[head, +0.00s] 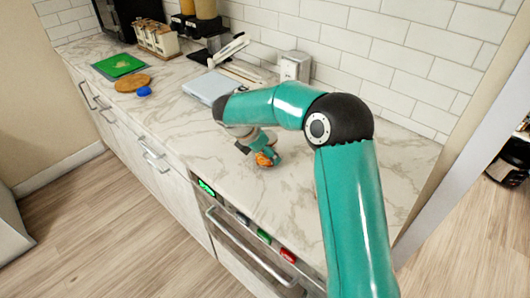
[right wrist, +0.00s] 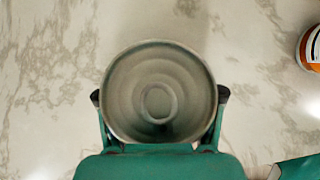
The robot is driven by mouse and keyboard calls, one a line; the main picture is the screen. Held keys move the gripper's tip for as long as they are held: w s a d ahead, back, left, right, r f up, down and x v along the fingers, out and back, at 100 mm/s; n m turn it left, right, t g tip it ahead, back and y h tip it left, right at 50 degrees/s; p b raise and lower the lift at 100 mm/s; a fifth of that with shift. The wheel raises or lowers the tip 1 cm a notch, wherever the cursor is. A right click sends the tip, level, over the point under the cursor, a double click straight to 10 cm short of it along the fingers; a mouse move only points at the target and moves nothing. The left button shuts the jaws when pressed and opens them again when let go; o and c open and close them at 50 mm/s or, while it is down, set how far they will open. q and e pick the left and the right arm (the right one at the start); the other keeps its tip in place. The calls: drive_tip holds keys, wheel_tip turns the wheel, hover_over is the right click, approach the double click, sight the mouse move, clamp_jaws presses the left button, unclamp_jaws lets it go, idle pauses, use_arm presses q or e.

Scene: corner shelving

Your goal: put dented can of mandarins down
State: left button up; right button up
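My right gripper (head: 262,152) is low over the marble counter in the head view. In the right wrist view its two fingers (right wrist: 160,98) press on both sides of a round can (right wrist: 158,92), seen end-on with a ringed metal end. The can's label is hidden there, so I cannot read what it is or see a dent. A small orange patch (head: 264,160) shows by the fingertips in the head view. I cannot tell whether the can touches the counter. My left gripper is not in view.
An orange-labelled can (right wrist: 312,48) stands at the right edge of the wrist view. On the counter (head: 225,140) are a blue object (head: 144,91), a round wooden board (head: 133,83), a green board (head: 119,65) and a grey slab (head: 210,87).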

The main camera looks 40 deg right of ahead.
drive_tip(key=shift+o, duration=1.2)
drive_tip(key=v, duration=1.2)
drive_tip(key=shift+r, duration=0.1)
